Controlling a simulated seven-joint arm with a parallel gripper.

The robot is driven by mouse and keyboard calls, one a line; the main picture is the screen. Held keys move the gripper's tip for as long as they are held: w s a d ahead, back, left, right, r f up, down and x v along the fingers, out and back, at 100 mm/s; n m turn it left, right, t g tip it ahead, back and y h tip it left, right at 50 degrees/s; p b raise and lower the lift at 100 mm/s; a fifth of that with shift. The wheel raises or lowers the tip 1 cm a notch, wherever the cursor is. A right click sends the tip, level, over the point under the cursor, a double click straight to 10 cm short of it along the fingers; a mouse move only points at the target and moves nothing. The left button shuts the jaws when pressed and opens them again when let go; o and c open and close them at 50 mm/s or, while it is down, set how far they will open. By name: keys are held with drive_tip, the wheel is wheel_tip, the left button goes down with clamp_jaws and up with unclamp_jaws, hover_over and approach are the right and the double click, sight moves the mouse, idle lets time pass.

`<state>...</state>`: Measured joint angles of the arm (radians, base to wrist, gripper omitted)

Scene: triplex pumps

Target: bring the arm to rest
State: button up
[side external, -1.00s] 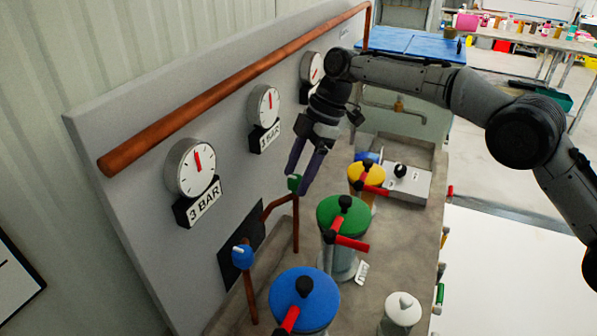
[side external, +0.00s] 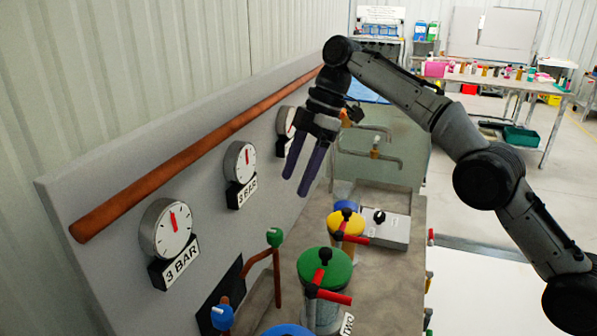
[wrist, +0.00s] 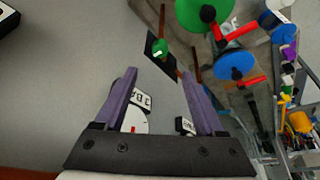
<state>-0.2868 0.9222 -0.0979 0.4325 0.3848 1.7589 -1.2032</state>
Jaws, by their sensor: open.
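My gripper (side external: 308,172) has two purple fingers and hangs pointing down, in front of the grey gauge panel (side external: 120,185). It is open and holds nothing. In the wrist view my gripper (wrist: 165,85) shows its fingers spread, with a gauge and a label between and behind them. The green knob (side external: 275,237) on its copper pipe stands below and to the left of the fingertips, apart from them. The green-lidded pump (side external: 326,268) with a red handle is below, and the yellow-lidded pump (side external: 347,221) is behind it.
Gauges (side external: 166,229) and a long copper pipe (side external: 200,150) line the panel. A blue knob (side external: 222,316) and part of a blue lid (side external: 287,330) are at the front. A grey box with a black knob (side external: 383,228) stands on the bench. Open air surrounds the gripper above the pumps.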

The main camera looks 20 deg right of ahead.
drive_tip(key=shift+r, duration=0.1)
idle(0.4)
drive_tip(key=s+d+r+m+t, duration=0.1)
drive_tip(key=s+d+r, duration=0.25)
drive_tip(key=r, duration=0.35)
drive_tip(key=s+d+r+t, duration=0.1)
drive_tip(key=s+d+r, duration=0.25)
drive_tip(key=r, duration=0.35)
drive_tip(key=s+d+r+m+t+h, duration=0.15)
drive_tip(key=s+d+r+m, duration=0.25)
drive_tip(key=s+d, duration=0.6)
drive_tip(key=s+d+f+m+t+h, duration=0.1)
drive_tip(key=s+d+f+m, duration=0.15)
drive_tip(key=s+f, duration=0.4)
drive_tip(key=s+d+f+m+t+h, duration=0.1)
drive_tip(key=s+d+f+m, duration=0.2)
drive_tip(key=s, duration=0.6)
drive_tip(key=s+d+f+m, duration=0.1)
drive_tip(key=s+f+m, duration=0.1)
drive_tip(key=f+m, duration=0.2)
drive_tip(key=s+d+f+m+h, duration=0.1)
drive_tip(key=s+f+m, duration=0.2)
drive_tip(key=f, duration=0.7)
drive_tip(key=shift+s+f+m, duration=0.25)
drive_tip(key=shift+s+m, duration=0.05)
drive_tip(key=shift+m, duration=0.05)
